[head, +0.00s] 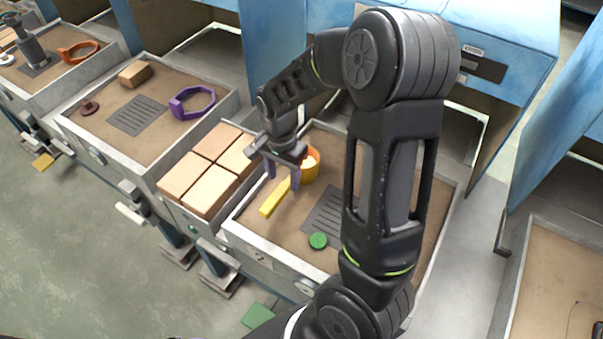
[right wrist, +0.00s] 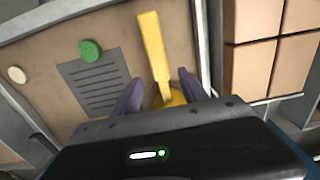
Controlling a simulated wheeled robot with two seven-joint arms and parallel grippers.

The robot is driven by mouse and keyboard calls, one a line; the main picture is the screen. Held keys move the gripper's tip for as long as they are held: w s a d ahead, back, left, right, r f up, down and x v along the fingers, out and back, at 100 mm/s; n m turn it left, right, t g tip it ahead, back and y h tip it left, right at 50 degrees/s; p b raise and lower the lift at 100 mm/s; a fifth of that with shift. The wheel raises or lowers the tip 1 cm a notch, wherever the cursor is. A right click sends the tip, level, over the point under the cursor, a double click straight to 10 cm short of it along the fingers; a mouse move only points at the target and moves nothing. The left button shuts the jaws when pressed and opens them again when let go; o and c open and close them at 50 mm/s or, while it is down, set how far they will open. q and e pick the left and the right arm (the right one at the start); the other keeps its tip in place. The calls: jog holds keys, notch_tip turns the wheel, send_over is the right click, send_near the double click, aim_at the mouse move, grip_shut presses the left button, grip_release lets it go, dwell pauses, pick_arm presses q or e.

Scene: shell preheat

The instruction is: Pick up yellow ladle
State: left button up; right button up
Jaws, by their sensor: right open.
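The yellow ladle (head: 272,200) lies in the sandy tray (head: 285,237) in front of the blue furnace box, its handle toward the tray's front left and its round bowl farther back. My right gripper (head: 282,177) is open over the ladle, with one purple-grey finger on each side of it. In the right wrist view the ladle's handle (right wrist: 152,45) runs away between the open fingers (right wrist: 159,93). The bowl is partly hidden behind the gripper body there. I cannot tell whether the fingers touch the ladle. My left gripper is not in view.
A green disc (head: 318,241) and a dark grooved mat (head: 322,212) lie in the same tray. Tan bricks (head: 210,170) fill the bay to the left. Tray walls stand close by.

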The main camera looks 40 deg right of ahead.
aim_at(284, 185)
jog(key=shift+f, duration=0.25)
jog(key=shift+w+d+f+p, duration=0.1)
jog(key=shift+f+p, duration=0.25)
jog(key=shift+f, duration=2.25)
grip_shut()
